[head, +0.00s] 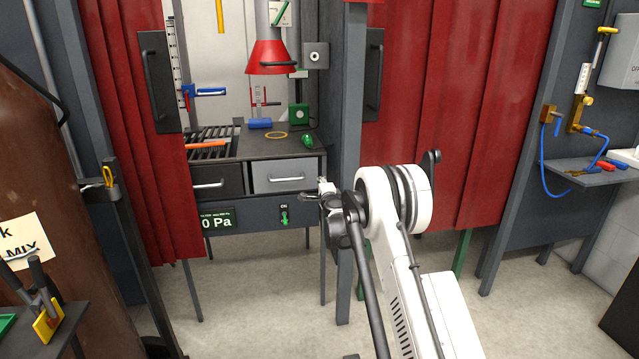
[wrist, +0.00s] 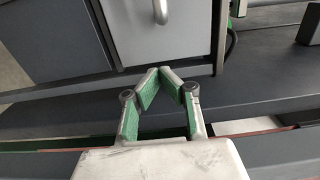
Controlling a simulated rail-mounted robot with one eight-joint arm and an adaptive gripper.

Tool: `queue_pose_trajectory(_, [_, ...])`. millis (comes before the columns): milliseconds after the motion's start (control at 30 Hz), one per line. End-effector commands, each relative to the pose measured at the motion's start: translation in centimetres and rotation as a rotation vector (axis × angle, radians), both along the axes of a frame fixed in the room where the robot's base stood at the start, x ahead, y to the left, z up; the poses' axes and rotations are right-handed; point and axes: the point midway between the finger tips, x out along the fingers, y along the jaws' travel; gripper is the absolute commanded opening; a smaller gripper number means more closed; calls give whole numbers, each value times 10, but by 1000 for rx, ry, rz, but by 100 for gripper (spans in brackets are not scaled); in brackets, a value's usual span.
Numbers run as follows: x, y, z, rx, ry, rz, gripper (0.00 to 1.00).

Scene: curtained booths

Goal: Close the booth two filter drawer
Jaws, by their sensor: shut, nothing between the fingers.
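Two drawers sit side by side under the worktop of the open booth. The left drawer (head: 217,175) has a dark front, and the right drawer (head: 280,184) has a light grey front; each has a bar handle. I cannot read which is the filter drawer, nor tell how far either stands out. The light grey front also shows in the wrist view (wrist: 170,45), its handle (wrist: 160,10) at the top. My gripper (head: 308,197) is just right of and below the light grey drawer. In the wrist view its fingertips (wrist: 160,71) meet, empty, near that front's lower edge; contact is unclear.
Red curtains (head: 150,130) hang on both sides of the booth opening. A grey post (head: 351,130) stands right beside my gripper. Floor (head: 260,290) in front is clear.

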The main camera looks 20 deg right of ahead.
Motion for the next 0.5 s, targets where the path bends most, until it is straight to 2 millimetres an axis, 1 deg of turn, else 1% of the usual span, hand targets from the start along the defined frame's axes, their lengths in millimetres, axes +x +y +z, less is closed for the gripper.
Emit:
queue_pose_trajectory(67, [-12, 3, -1, 0, 0, 1, 0])
queue_pose_trajectory(167, [-33, 6, 2, 0, 0, 1, 0])
queue_pose_trajectory(300, [-61, 10, 2, 0, 0, 1, 0])
queue_pose_trajectory(400, [-79, 13, 2, 0, 0, 1, 0])
queue_pose_trajectory(500, [-92, 15, 1, 0, 0, 1, 0])
